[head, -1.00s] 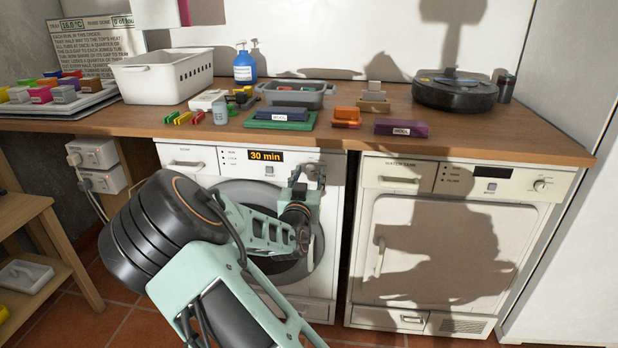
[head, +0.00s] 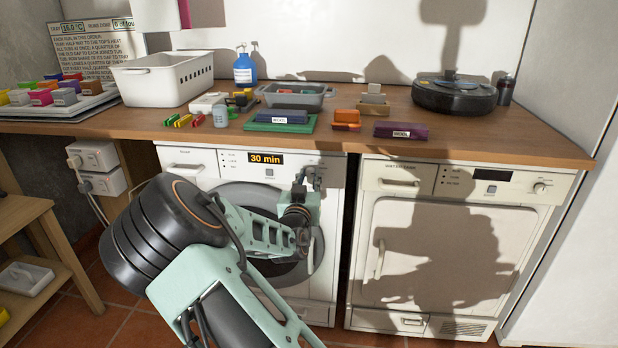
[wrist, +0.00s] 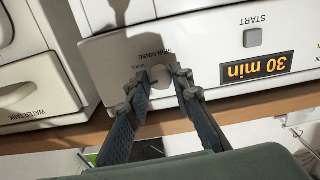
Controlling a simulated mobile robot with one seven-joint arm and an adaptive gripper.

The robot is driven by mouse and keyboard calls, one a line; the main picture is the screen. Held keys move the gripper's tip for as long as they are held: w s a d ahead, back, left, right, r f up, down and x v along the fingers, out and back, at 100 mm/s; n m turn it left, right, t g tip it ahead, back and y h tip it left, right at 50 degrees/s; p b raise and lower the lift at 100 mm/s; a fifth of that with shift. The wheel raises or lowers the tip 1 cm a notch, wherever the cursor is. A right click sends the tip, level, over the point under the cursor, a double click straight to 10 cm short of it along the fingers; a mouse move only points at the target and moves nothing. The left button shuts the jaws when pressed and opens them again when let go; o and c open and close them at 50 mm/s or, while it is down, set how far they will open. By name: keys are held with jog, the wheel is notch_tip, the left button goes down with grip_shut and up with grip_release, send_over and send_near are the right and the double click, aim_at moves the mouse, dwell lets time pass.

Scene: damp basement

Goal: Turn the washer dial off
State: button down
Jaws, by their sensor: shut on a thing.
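The washer (head: 190,166) stands under the counter, left of a second machine. Its display (head: 265,159) reads "30 min". The washer dial (wrist: 160,82) is at the upper right of its panel and shows in the wrist view as a pale round knob between my fingers. My gripper (wrist: 160,85) is shut on the dial, with one finger on each side. In the head view my gripper (head: 309,180) is at the panel's right end, and my arm hides part of the washer door. The dial's pointer and exact setting cannot be made out; "SPIN/RINSE" lettering shows beside it.
A second machine (head: 450,240) marked "WATER TANK" stands just to the right. The wooden counter (head: 350,133) above holds a white basket (head: 165,78), a grey tub (head: 295,93), coloured blocks and a round black device (head: 454,92). The counter's front edge is close to my gripper.

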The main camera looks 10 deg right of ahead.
jog(key=n+p, duration=0.1)
jog(key=n, duration=0.2)
jog(key=shift+n, duration=0.4)
jog(key=n+p, duration=0.1)
jog(key=n, duration=0.2)
jog(key=shift+n, duration=0.3)
jog(key=n+p, duration=0.1)
jog(key=n, duration=0.3)
jog(key=shift+p, duration=0.3)
jog(key=shift+n, duration=1.8)
jog(key=shift+d+n+p, duration=0.1)
jog(key=shift+n+p, duration=0.2)
jog(key=c, duration=1.7)
grip_release()
jog(key=shift+s, duration=0.1)
